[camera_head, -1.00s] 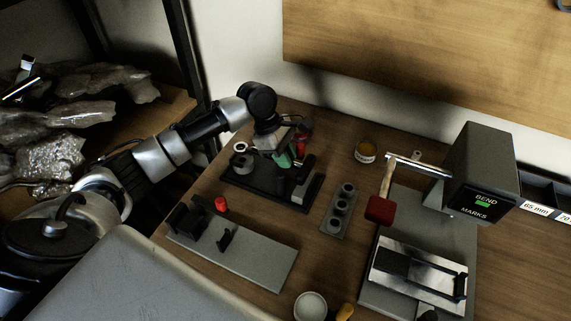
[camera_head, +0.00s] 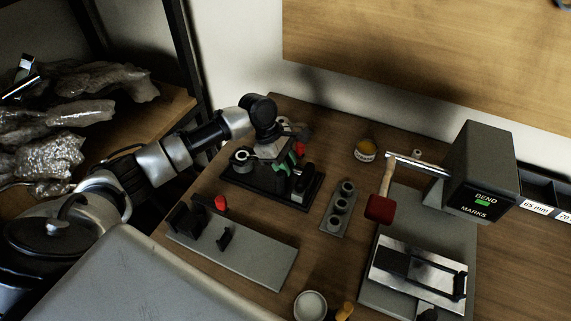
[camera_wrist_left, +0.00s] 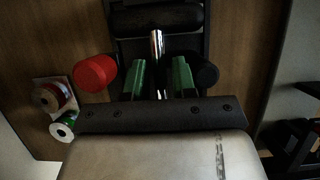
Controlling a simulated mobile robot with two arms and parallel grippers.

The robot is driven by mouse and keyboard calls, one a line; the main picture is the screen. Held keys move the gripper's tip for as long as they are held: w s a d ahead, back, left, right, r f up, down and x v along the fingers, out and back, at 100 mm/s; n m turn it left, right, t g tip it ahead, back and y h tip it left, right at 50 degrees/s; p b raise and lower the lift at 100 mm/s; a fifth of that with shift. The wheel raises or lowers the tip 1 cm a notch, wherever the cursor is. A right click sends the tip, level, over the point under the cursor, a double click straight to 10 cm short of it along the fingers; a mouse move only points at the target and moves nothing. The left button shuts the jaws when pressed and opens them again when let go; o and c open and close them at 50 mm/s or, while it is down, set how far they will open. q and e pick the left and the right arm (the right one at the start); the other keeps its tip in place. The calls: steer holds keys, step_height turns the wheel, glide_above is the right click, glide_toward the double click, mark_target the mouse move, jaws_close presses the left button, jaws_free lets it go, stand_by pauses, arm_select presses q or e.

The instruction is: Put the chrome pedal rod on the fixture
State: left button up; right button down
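My left gripper (camera_head: 288,161) is low over a black stand (camera_head: 240,184) on the bench, its green fingers pointing down. In the left wrist view the green fingers (camera_wrist_left: 160,66) are apart, with a shiny chrome rod (camera_wrist_left: 157,52) between them. A gap shows beside the rod, so the fingers do not look closed on it. The rod's lower end is hidden behind the gripper body. A grey plate with black brackets (camera_head: 265,261) lies nearer me. My right gripper is not in view.
A red knob (camera_head: 221,203) is by the plate. A grey block with holes (camera_head: 333,222) lies to the right. The "BEND MARKS" machine (camera_head: 484,160), with a chrome bar and a red-headed mallet (camera_head: 380,208), stands further right. A cup (camera_head: 310,305) is at the front.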

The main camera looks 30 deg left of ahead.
arm_select(q)
steer(key=v, duration=1.2)
